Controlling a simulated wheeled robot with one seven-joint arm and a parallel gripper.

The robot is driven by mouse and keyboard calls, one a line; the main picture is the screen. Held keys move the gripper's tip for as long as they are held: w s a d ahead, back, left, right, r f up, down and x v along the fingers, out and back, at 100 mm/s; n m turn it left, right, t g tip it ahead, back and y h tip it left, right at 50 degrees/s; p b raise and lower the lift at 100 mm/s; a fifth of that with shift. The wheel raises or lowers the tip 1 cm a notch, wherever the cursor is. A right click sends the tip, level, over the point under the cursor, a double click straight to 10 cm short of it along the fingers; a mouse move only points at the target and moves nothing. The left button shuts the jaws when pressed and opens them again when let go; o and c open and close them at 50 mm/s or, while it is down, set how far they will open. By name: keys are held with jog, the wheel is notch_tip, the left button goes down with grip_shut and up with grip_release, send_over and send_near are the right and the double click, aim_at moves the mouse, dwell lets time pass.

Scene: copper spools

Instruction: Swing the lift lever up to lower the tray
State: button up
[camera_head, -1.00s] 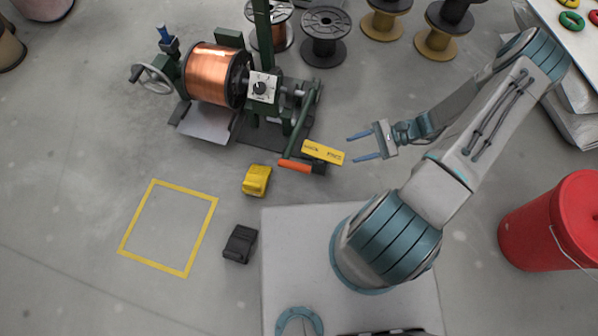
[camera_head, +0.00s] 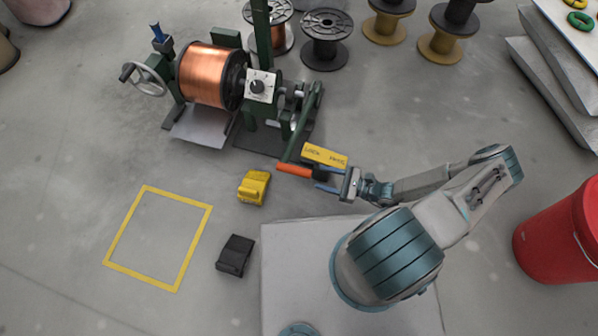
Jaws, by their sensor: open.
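The lift lever is a dark green bar with an orange grip (camera_head: 294,170), low in front of the winding machine's right side. The grey tray (camera_head: 203,128) lies below the large copper spool (camera_head: 209,75); its height above the floor is hard to tell. My gripper (camera_head: 320,178) is open, its blue fingers pointing left at the right end of the orange grip. One finger shows just above and one just below the dark end of the lever. I cannot tell whether they touch it. A yellow lock tag (camera_head: 324,156) sits just above my fingers.
A yellow block (camera_head: 254,187) and a black block (camera_head: 235,255) lie on the floor left of my base. A yellow floor square (camera_head: 110,233) is empty. A red bucket (camera_head: 560,240) stands at right. Several spools (camera_head: 326,50) stand behind.

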aim_at(299, 172)
jog(key=b+x, duration=0.2)
jog(key=x, duration=0.7)
jog(key=shift+a, duration=0.2)
